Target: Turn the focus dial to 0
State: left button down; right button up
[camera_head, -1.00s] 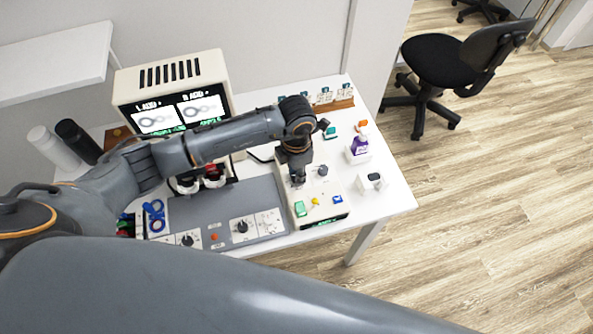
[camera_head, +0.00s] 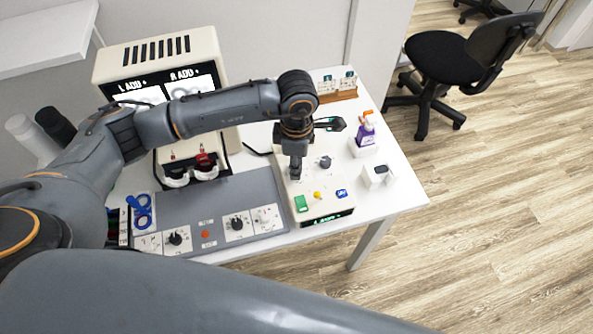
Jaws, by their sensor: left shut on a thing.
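My left gripper (camera_head: 295,174) points down over the cream control box (camera_head: 327,204) on the right of the table and is shut on a dial there. The gripper hides most of this dial, and I cannot read its label or pointer. A dark knob (camera_head: 325,162) stands on the same box, just right of the gripper. Green, yellow and blue buttons line the box's front, above a small green-lit display (camera_head: 328,218). My right gripper is not in view.
A grey panel with dials (camera_head: 237,223) lies left of the box. Behind it stands a cream machine (camera_head: 160,55) with two screens. A purple bottle (camera_head: 365,133) and a small white device (camera_head: 378,177) stand to the right. An office chair (camera_head: 450,70) stands beyond the table.

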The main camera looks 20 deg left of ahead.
pick_arm(q)
jog(key=m+b, duration=0.1)
jog(key=b, duration=0.1)
jog(key=m+b, duration=0.4)
jog(key=shift+f+b, duration=0.25)
jog(key=shift+b, duration=0.15)
jog(key=shift+r+m+b, duration=0.2)
jog(key=shift+m+b, duration=0.9)
jog(key=shift+b, duration=0.1)
jog(key=c, duration=1.1)
grip_release()
jog(key=shift+r, duration=0.1)
notch_tip(320, 180, up, 12)
